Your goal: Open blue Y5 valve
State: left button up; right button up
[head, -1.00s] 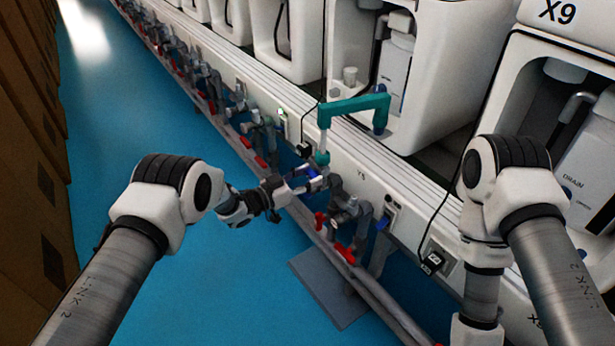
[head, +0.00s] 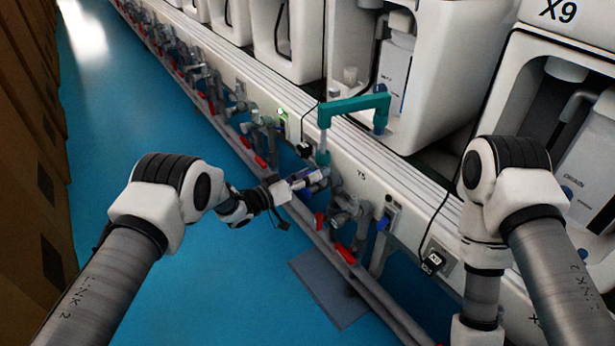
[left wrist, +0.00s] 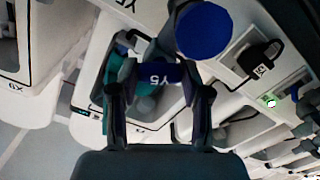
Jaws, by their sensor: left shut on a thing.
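The blue Y5 valve handle (left wrist: 160,73) shows its white "Y5" lettering in the left wrist view, between the two fingers. My left gripper (head: 312,180) is shut on this handle, low against the white panel below the teal pipe. It also fills the lower middle of the left wrist view (left wrist: 160,100). In the head view the fingers mostly hide the handle. The handle's exact angle is hard to tell. My right arm is at the right of the head view, and its gripper is out of frame.
A teal pipe (head: 352,104) rises just above the valve. Red-handled valves (head: 345,254) and grey pipes line the panel. A large blue round part (left wrist: 204,30) is close by in the left wrist view. A black cable (head: 449,200) hangs at right. The blue floor at left is clear.

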pick_arm(q)
jog(key=shift+n, duration=0.6)
jog(key=o, duration=1.2)
jog(key=shift+c, duration=0.2)
jog(key=shift+a, duration=0.1)
jog(key=v, duration=1.2)
